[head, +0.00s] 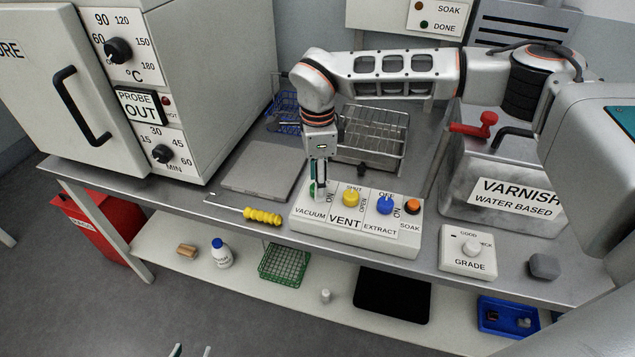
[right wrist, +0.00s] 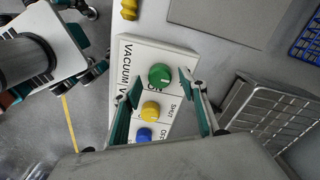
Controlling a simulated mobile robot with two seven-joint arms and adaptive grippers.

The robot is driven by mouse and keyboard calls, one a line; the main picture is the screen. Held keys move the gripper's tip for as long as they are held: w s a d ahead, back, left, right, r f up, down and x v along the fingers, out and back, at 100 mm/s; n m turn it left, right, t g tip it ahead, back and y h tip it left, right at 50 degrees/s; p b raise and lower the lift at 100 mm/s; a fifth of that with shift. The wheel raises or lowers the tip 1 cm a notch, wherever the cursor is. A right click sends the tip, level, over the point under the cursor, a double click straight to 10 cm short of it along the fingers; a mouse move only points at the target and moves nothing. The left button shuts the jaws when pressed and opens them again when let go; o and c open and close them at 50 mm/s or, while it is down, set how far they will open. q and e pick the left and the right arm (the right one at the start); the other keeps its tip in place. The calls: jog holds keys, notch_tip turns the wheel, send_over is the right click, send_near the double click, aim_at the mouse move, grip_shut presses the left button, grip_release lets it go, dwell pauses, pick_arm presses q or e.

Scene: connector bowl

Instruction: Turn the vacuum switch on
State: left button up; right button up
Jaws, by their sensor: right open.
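The control box (head: 290,222) stands on the bench, with a vacuum switch, a yellow vent knob (head: 351,197), a blue extract knob (head: 385,205) and an orange soak button. The vacuum switch is a green knob (right wrist: 160,75), seen from above in the right wrist view and mostly hidden in the head view. My right gripper (head: 318,180) points down over it. Its open fingers (right wrist: 161,82) lie on either side of the green knob with visible gaps. Only the fingertips of my left gripper (head: 191,351) show at the bottom edge, spread apart and empty.
A yellow-handled tool (head: 262,216) lies left of the control box. A grey plate (head: 262,171) and a wire basket (head: 380,140) stand behind it. The varnish can (head: 465,165) and grade box (head: 468,250) are on the right. The oven (head: 210,90) is at left.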

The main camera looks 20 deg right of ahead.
jog(key=shift+f, duration=0.6)
jog(key=c, duration=1.1)
